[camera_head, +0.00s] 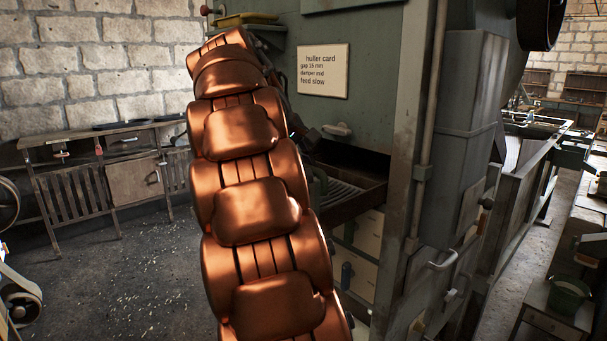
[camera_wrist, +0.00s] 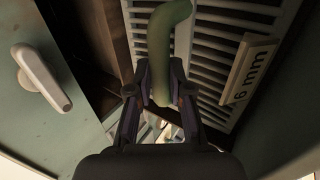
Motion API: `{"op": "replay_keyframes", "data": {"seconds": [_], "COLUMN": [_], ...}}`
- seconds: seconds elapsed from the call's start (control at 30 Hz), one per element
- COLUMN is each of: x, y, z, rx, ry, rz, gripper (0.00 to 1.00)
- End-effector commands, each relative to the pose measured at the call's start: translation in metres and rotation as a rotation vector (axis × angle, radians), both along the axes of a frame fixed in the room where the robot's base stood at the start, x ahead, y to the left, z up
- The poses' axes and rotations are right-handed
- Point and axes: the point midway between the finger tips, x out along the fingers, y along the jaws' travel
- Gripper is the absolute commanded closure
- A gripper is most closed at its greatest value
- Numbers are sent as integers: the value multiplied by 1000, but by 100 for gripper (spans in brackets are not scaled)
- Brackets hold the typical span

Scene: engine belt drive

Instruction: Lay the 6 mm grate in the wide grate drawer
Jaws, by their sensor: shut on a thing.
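The 6 mm grate (camera_wrist: 215,45) is a pale slatted plate with a tag reading "6 mm" (camera_wrist: 248,72) and a green bent handle (camera_wrist: 160,40). My gripper (camera_wrist: 160,95) is shut on that handle in the wrist view. In the head view, slats of a grate (camera_head: 343,194) show at the open dark drawer (camera_head: 362,208), right of my copper arm. The drawer's dark wooden wall also shows in the wrist view (camera_wrist: 88,35). My arm hides the drawer's left part and most of my gripper there. I cannot tell whether the grate touches the drawer floor.
A pale lever handle (camera_head: 337,129) sits on the green machine panel above the drawer; a pale handle also shows close at left in the wrist view (camera_wrist: 42,78). A huller card (camera_head: 323,71) hangs above. Cream drawer fronts (camera_head: 357,270) lie below. A bench (camera_head: 110,165) stands at left.

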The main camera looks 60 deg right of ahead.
Motion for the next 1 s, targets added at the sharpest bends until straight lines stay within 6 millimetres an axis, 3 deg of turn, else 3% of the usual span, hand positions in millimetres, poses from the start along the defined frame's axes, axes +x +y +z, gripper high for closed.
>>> {"op": "replay_keyframes", "data": {"seconds": [0.43,0.47,0.67,1.0], "x": [-1,0,0,-1], "y": [0,0,0,0], "z": [-3,-3,-3,-2], "rx": [-3,-1,0,0], "ry": [-1,-1,-1,1], "rz": [0,0,-1,-1], "gripper": [100,77,57,55]}}
